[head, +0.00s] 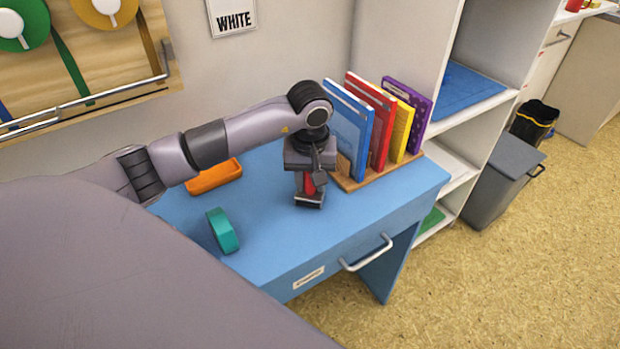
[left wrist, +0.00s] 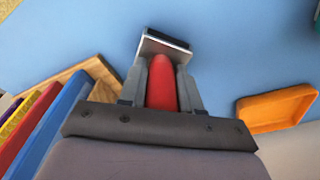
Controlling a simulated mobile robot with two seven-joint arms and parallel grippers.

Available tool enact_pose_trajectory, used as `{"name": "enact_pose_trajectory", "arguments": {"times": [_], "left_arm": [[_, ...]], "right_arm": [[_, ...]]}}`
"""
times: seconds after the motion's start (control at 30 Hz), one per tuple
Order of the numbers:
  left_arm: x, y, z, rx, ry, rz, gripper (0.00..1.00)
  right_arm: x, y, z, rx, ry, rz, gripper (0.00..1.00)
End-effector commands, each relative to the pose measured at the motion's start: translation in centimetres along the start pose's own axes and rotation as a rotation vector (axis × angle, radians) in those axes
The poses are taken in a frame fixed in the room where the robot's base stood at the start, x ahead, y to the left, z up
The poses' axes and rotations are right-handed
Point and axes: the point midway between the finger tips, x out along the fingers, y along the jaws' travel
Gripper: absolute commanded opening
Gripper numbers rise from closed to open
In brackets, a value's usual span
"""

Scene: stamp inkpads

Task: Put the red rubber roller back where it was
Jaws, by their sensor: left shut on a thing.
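The red rubber roller (head: 309,186) is in my left gripper (head: 310,181), over the blue desk (head: 290,240) in the head view. In the left wrist view the red handle (left wrist: 162,84) lies between the two grey fingers (left wrist: 162,92), which are closed on it. The roller's grey and black head points down and away from the gripper, close to the desk top. I cannot tell whether it touches the desk. The upper part of the handle is hidden by the gripper. My right gripper is not in view.
A wooden rack with blue, red, yellow and purple books (head: 347,125) stands close to the gripper's right. An orange tray (head: 213,177) and a teal round object (head: 222,231) are on the desk's left. The desk's front middle is clear.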

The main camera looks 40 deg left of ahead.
Motion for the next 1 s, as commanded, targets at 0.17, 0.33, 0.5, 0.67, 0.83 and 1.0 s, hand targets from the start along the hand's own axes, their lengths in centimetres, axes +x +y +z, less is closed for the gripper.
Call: {"name": "enact_pose_trajectory", "arguments": {"times": [0.17,0.33,0.5,0.67,0.83,1.0], "left_arm": [[0.1,0.0,0.0,0.000,0.000,0.000,0.58],[0.2,0.0,0.0,0.000,0.000,-0.001,0.58],[-0.4,0.0,0.0,0.000,-0.001,-0.001,0.58],[-3.1,0.0,-0.2,0.000,0.007,0.002,0.58],[-7.0,0.0,-0.2,0.000,0.006,0.002,0.58],[-10.0,0.0,-0.1,0.001,0.004,0.002,0.58]], "right_arm": [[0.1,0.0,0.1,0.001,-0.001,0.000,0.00],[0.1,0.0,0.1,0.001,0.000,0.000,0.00],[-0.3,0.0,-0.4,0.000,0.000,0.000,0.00],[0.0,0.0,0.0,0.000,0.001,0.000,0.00],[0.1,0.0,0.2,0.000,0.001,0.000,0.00],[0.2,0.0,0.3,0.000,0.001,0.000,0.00]]}}
